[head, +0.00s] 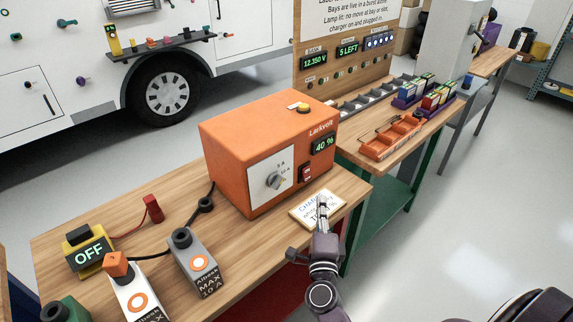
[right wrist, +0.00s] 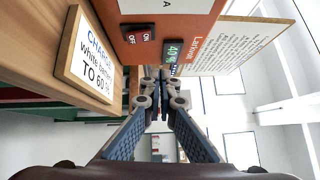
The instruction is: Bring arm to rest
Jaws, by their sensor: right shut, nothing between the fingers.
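My right gripper (head: 321,205) is shut and empty. In the head view it is over the front edge of the wooden bench (head: 120,215), in front of the small white card (head: 304,211) and partly covering it. In the right wrist view its fingers (right wrist: 163,75) meet at the tips, with the card (right wrist: 90,58) at left and the orange charger (right wrist: 190,35) beyond. The charger (head: 237,135) stands on the bench, its display (head: 323,145) reading 40 %. My left gripper is in neither view.
A yellow unit (head: 88,252) reading OFF, a grey battery (head: 194,262) and a white battery (head: 135,290) stand at the bench's left. Orange trays (head: 391,140) and a panel (head: 345,60) stand on the bench behind. Open floor (head: 470,210) lies at right.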

